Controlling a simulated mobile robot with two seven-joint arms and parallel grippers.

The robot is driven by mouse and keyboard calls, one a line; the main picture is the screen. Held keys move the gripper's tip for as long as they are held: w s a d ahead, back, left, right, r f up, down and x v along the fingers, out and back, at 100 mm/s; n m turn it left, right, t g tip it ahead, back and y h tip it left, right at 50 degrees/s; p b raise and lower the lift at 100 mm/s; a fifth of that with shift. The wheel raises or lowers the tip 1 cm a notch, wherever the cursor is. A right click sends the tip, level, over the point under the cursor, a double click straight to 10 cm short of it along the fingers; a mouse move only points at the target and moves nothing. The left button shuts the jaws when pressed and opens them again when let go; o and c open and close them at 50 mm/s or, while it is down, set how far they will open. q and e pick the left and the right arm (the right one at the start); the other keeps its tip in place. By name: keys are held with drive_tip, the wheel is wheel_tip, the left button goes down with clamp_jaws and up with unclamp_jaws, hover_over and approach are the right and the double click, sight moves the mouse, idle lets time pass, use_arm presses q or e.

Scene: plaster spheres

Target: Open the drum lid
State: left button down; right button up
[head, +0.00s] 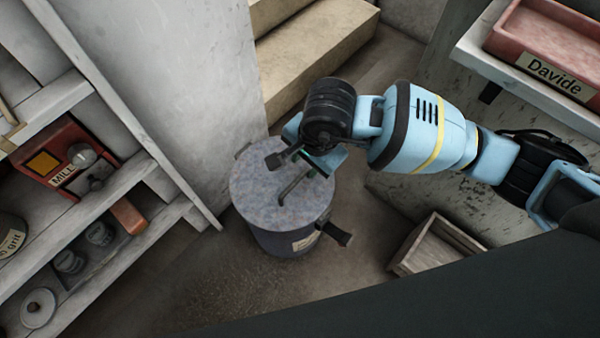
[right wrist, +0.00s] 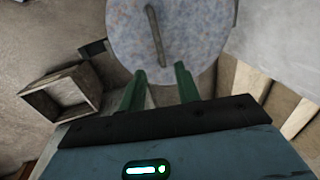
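A dark drum (head: 272,241) with a pale label stands on the floor near the middle of the head view. Its round speckled grey lid (head: 252,195) lies flat on top and covers it. A bar handle (head: 297,187) crosses the lid; in the right wrist view the handle (right wrist: 155,36) lies ahead of the fingertips, roughly between their lines. My right gripper (head: 292,157) is over the far part of the lid. Its two green fingers are apart and empty in the right wrist view (right wrist: 160,78). My left gripper is not in view.
Shelves with a red mill box (head: 62,160) stand at the left. An open wooden crate (head: 436,243) lies on the floor right of the drum. A pale step (head: 325,50) is behind. A ledge with a red tray (head: 548,45) is at upper right.

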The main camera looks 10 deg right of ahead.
sight(299, 178)
drive_tip(key=f+b, duration=0.1)
drive_tip(key=f, duration=0.1)
drive_tip(key=f+b, duration=0.1)
drive_tip(key=f, duration=0.2)
drive_tip(key=w+a+f, duration=0.1)
drive_tip(key=f, duration=0.1)
drive_tip(key=shift+w+f+b, duration=0.1)
drive_tip(key=shift+f+b, duration=0.2)
drive_tip(key=shift+b, duration=0.1)
clamp_jaws()
